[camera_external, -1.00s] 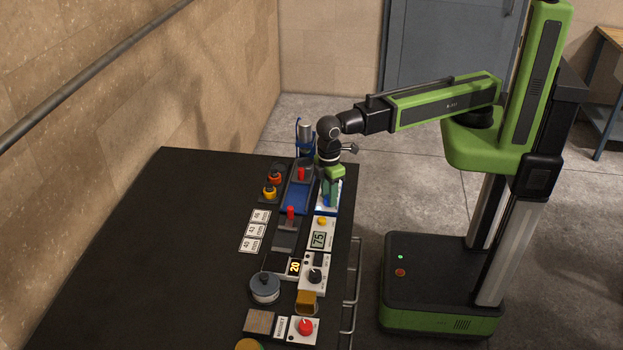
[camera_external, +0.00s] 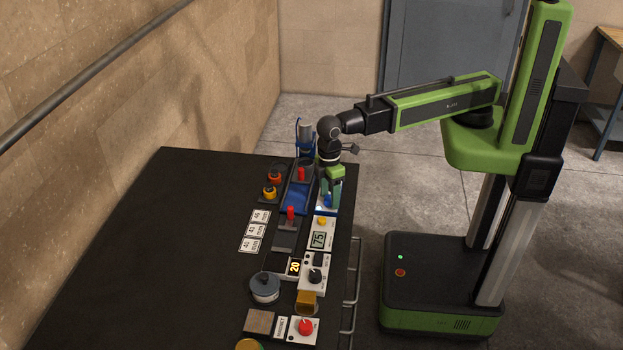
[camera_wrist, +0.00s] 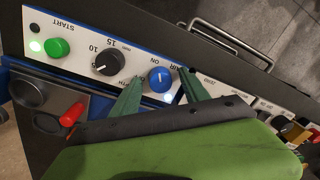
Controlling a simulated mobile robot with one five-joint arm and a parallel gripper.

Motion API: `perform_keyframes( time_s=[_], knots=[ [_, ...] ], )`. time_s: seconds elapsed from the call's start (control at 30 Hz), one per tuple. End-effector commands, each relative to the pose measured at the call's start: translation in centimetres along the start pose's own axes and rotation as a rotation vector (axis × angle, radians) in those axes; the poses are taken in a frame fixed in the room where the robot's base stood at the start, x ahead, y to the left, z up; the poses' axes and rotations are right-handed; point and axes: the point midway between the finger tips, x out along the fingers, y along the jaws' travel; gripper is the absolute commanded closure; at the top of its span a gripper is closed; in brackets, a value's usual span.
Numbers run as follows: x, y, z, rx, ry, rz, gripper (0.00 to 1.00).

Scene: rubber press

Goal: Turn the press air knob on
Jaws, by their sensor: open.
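The blue press air knob (camera_wrist: 159,79) is in the wrist view on a white panel, with the word ON printed beside it and a white pointer line on its face. A small pale bright spot (camera_wrist: 168,97) shows just below it on the panel. My gripper (camera_wrist: 160,75) is open, with one green finger on each side of the knob. I cannot tell whether either finger touches it. In the external view my gripper (camera_external: 332,188) points down over the panel at the far right of the table, and its fingers hide most of the knob there.
A black dial (camera_wrist: 108,62) and a green START button (camera_wrist: 56,47) sit left of the knob. A red lever (camera_wrist: 72,114) stands nearby. Yellow and red knobs (camera_external: 272,182) are left of the arm. The table's left side (camera_external: 150,260) is clear.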

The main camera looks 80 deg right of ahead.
Motion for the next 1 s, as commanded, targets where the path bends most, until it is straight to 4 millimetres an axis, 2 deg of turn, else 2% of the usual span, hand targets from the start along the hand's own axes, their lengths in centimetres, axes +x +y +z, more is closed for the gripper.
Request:
perform_keyframes(
  time_s=[0.17,0.27,0.9,1.0],
  knots=[
    [-0.7,0.0,0.0,0.000,0.001,0.000,0.47],
    [-1.9,0.0,0.0,0.000,0.001,0.000,0.47],
    [-15.8,-0.1,0.0,0.001,0.000,0.000,0.47],
    [-17.1,0.0,0.0,0.001,0.000,0.000,0.47]
  ],
)
